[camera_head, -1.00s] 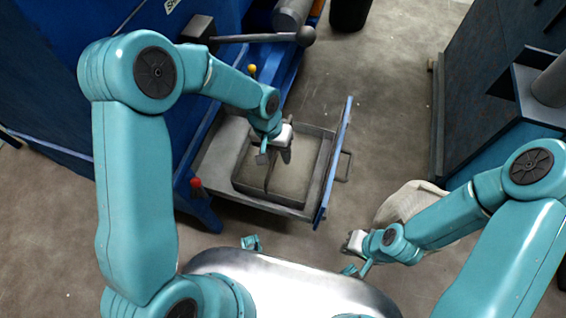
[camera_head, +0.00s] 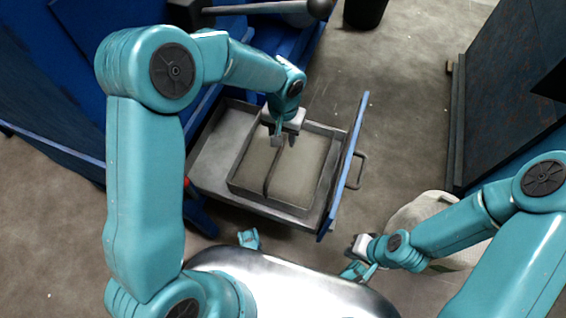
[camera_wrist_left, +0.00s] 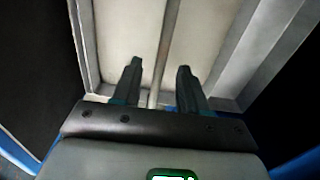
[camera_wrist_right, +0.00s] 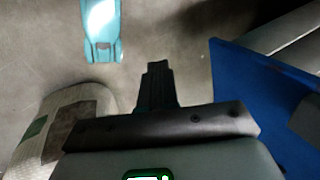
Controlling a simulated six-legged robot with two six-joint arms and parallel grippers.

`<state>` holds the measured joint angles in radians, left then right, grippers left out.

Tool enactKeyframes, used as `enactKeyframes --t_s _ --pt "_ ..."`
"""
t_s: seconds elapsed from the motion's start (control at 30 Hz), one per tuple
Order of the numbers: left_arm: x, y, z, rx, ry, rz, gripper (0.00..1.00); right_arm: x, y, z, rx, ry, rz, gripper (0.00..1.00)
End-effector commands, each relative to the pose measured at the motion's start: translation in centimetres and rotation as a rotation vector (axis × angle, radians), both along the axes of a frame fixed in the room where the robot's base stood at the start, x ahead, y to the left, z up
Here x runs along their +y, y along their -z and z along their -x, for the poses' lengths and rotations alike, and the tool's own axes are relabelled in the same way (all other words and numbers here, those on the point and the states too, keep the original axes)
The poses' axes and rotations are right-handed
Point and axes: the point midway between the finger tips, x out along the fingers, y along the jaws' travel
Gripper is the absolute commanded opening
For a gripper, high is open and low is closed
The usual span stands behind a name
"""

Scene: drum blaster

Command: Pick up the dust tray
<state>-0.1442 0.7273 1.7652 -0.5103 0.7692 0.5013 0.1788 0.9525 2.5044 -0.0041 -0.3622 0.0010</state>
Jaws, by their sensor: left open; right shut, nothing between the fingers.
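The dust tray (camera_head: 268,197) is a grey metal tray with a middle divider (camera_head: 271,172) and a pale, dusty floor. It lies in a pulled-out drawer with a blue front (camera_head: 346,165). My left gripper (camera_head: 278,142) is open over the tray's far part. In the left wrist view, its two fingers (camera_wrist_left: 160,66) appear on either side of the divider, apart from each other. Whether they touch the tray cannot be told. My right gripper (camera_head: 356,246) is shut and empty, away from the tray; its fingers (camera_wrist_right: 157,68) are together in the right wrist view.
A blue machine (camera_head: 60,110) stands on the left. A dark cabinet (camera_head: 510,100) stands on the right. A whitish sack-like object (camera_head: 425,208) lies on the floor beside my right arm. A black bin (camera_head: 364,12) is at the back. Floor between drawer and cabinet is clear.

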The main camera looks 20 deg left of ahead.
Motion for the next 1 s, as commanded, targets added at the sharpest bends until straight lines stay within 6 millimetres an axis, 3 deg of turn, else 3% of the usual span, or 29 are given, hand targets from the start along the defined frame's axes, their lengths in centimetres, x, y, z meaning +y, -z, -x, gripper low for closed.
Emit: enactKeyframes --t_s 0.23,0.5,0.53,0.63,0.67,1.0 --pt "0.1 4.3 0.2 0.003 0.001 0.001 0.43 -0.4 2.1 -0.4 -0.006 0.016 0.002 0.00" --pt "0.1 4.7 0.0 0.000 0.000 0.001 0.43 -0.4 2.0 -0.5 -0.008 0.019 0.004 0.00" --pt "0.1 4.7 0.0 0.000 0.000 0.001 0.36 -0.4 2.0 -0.5 -0.008 0.019 0.004 0.00" --pt "0.1 4.7 0.0 0.000 0.000 0.001 0.04 -0.4 2.0 -0.5 -0.008 0.018 0.004 0.00" --pt "0.1 4.7 0.0 0.000 0.000 0.001 0.00 -0.4 2.0 -0.5 -0.008 0.018 0.004 0.00" --pt "0.1 4.7 0.0 0.001 0.000 0.001 0.00 -0.4 2.0 -0.5 -0.008 0.018 0.004 0.00"
